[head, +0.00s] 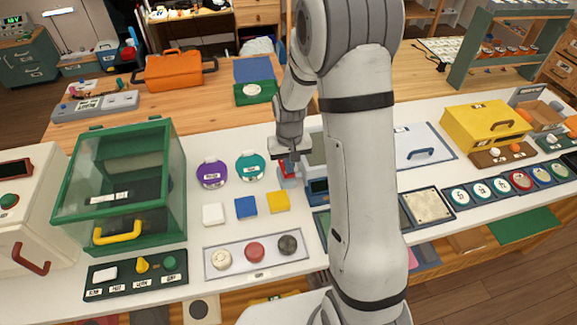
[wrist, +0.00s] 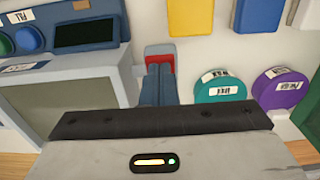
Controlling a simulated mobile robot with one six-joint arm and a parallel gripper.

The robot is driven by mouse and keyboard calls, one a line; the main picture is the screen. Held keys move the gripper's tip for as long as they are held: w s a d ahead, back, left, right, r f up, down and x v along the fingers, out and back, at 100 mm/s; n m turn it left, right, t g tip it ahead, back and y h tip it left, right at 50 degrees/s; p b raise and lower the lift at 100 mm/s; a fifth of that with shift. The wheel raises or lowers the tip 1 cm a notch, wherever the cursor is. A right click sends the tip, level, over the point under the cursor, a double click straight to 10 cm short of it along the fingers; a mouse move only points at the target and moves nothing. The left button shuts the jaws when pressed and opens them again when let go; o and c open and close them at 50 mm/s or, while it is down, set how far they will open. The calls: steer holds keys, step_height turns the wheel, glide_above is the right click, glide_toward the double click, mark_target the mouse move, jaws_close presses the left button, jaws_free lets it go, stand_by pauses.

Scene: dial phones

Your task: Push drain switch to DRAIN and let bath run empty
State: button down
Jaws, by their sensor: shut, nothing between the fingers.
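The drain switch is a red rocker in a pale housing; it shows in the head view (head: 288,168) and in the wrist view (wrist: 160,57). My gripper is shut and empty. Its fingertips (wrist: 160,70) overlap the lower part of the red rocker in the wrist view; I cannot tell whether they touch it. In the head view my gripper (head: 290,156) is right above the switch. The bath unit (wrist: 45,72) stands beside the switch, with a dark display and a grey top. Any water in it and the switch's label cannot be made out. My arm hides part of the unit in the head view.
A purple disc (head: 212,173) and a teal disc (head: 250,166) lie left of the switch. White, blue and yellow blocks (head: 278,202) sit in front of them. A green glass-sided box (head: 125,180) stands farther left. Bare white table lies between these things.

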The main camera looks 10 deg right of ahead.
steer(key=shift+f+b, duration=0.75)
steer(key=shift+f, duration=0.45)
steer(key=shift+f+b, duration=0.1)
steer(key=shift+b, duration=0.25)
steer(key=shift+r+p, duration=1.05)
steer(key=shift+r, duration=0.8)
